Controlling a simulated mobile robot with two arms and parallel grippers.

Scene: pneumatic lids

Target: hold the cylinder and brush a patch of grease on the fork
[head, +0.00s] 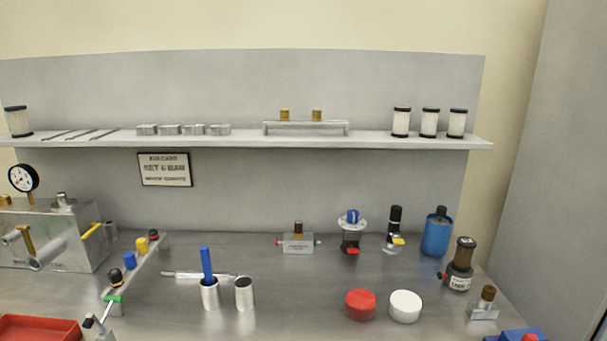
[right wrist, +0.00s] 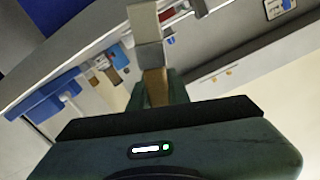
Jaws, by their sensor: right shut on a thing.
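My right gripper (right wrist: 158,88) shows only in the right wrist view, shut on a tan-brown piece with a grey metal block (right wrist: 145,28) beyond it. I cannot tell whether this held thing is the cylinder, the brush or another part. In the head view a blue-handled tool (head: 206,262), possibly the brush, stands in a metal cup (head: 210,297). A slim metal rod-like piece (head: 185,274) lies behind the cups. A red round tin (head: 361,304) and a white round tin (head: 405,306) stand closed at centre right. No grease or fork can be made out. My left gripper is in neither view.
A steel tank with a gauge (head: 62,237) and a red tray (head: 38,329) are at left. A blue bottle (head: 437,232) and lubricator (head: 460,264) stand at right. A shelf (head: 240,139) crosses above the bench.

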